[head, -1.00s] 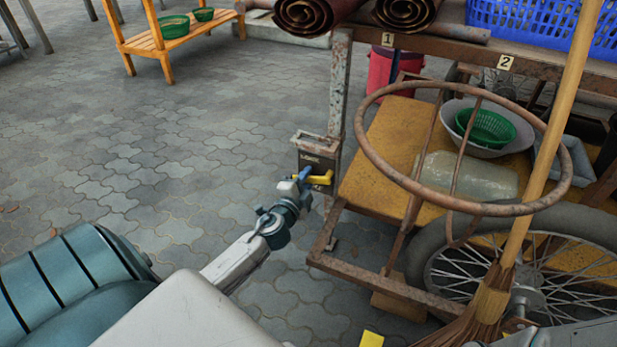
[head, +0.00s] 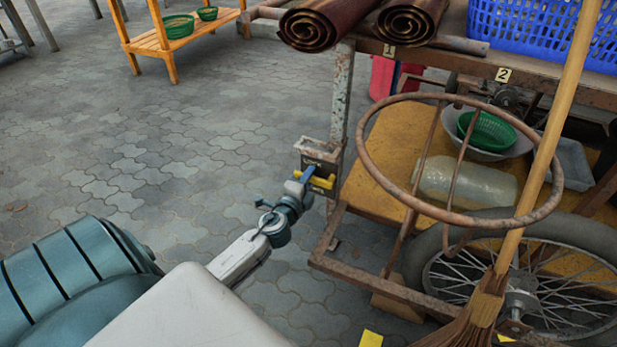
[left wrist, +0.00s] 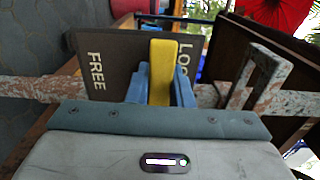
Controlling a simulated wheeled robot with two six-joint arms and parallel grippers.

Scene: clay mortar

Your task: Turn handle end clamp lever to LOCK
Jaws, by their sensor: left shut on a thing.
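The yellow clamp lever (head: 325,182) sits on a dark label plate (left wrist: 112,62) fixed to the rusty frame post. In the left wrist view the lever (left wrist: 161,72) stands between the blue fingers of my left gripper (left wrist: 160,88). The plate reads FREE on the left; the lever partly covers the word LOCK on the right. My left gripper (head: 309,175) is shut on the lever. In the head view the gripper hides part of the lever. My right gripper is not in view.
A rusty hand wheel (head: 365,150) and a spoked wheel (head: 430,250) stand to the right. A broom (head: 535,190) leans in front of them. A yellow board (head: 385,150) holds a bottle and bowls.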

